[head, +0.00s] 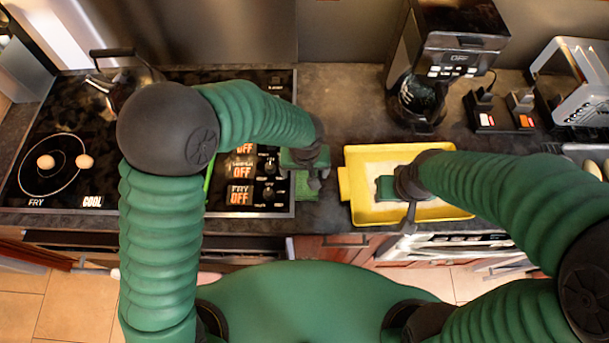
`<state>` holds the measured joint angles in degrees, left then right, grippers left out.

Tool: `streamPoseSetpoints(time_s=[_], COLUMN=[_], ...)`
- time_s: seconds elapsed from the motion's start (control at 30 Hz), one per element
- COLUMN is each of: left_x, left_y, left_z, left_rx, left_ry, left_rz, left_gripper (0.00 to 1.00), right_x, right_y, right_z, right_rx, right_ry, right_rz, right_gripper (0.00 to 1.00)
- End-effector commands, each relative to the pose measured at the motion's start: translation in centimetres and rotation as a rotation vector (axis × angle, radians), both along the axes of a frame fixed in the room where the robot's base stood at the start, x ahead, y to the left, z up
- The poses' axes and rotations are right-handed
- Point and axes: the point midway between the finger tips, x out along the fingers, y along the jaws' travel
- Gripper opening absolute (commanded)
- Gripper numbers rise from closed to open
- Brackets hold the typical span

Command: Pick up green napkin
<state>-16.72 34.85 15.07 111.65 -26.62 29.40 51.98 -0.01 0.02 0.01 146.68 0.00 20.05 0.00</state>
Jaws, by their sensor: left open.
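The green napkin (304,194) lies on the dark counter just right of the stove, partly hidden under my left gripper. My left gripper (316,183) is open and points down over the napkin's upper right part. I cannot tell whether its fingers touch the cloth. My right gripper (409,226) is above the front part of the yellow tray (363,152). Its fingers are seen nearly edge-on, so its opening does not show.
The black stove (70,125) with a kettle (118,72) and two eggs (64,161) is at left. A coffee maker (459,42) and a toaster (580,72) stand at the back right. Bare counter (340,95) lies behind the napkin.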

Motion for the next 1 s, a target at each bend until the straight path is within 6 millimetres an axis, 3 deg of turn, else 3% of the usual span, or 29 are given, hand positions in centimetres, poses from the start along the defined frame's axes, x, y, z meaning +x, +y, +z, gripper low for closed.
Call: streamPoseSetpoints(time_s=[0.17, 0.4, 0.9, 1.0], left_x=[0.5, 0.6, 0.6, 0.6], left_y=[0.0, 0.0, 0.1, 0.2], left_z=[-2.8, -3.2, -3.1, -3.1], left_rx=[0.002, 0.000, 0.002, 0.003], left_ry=[0.002, -0.001, 0.000, 0.000], left_rz=[-0.003, -0.002, -0.001, 0.000], left_gripper=[0.85, 0.85, 0.19, 0.19], right_x=[0.0, 0.0, 0.0, 0.0], right_y=[0.0, 0.0, 0.0, 0.0], right_z=[0.7, 0.7, 0.7, 0.7], right_rx=[0.000, 0.000, 0.000, 0.000], right_ry=[0.000, 0.000, 0.000, 0.000], right_rz=[0.000, 0.000, 0.000, 0.000], right_gripper=[0.36, 0.36, 0.36, 0.36])
